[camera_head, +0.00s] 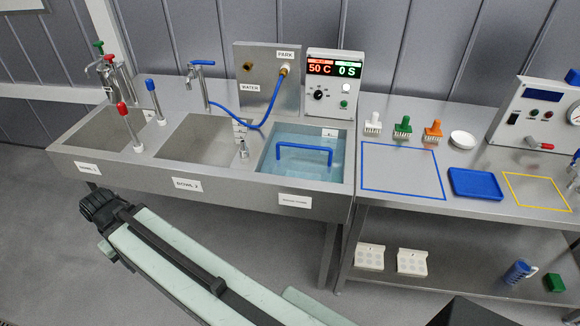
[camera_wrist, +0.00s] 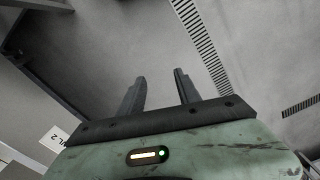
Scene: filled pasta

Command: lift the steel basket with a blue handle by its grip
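The blue handle (camera_head: 304,150) of the steel basket stands above the water in the right-hand basin. The basket's steel body is under or at the water and cannot be made out clearly. In the wrist view my gripper (camera_wrist: 160,88) has its two dark fingers apart with nothing between them. In the head view my arm reaches up from the bottom towards the left, in front of the sink unit and apart from the handle. The fingers cannot be made out there. The basket is not visible in the wrist view.
The steel sink unit (camera_head: 225,198) has two empty bowls left of the water basin (camera_head: 268,170). A hose (camera_head: 242,123) and tap stand behind. A control box (camera_head: 335,85) reads 50 C and 0 S. A side table with brushes and a blue tray (camera_head: 475,184) stands right.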

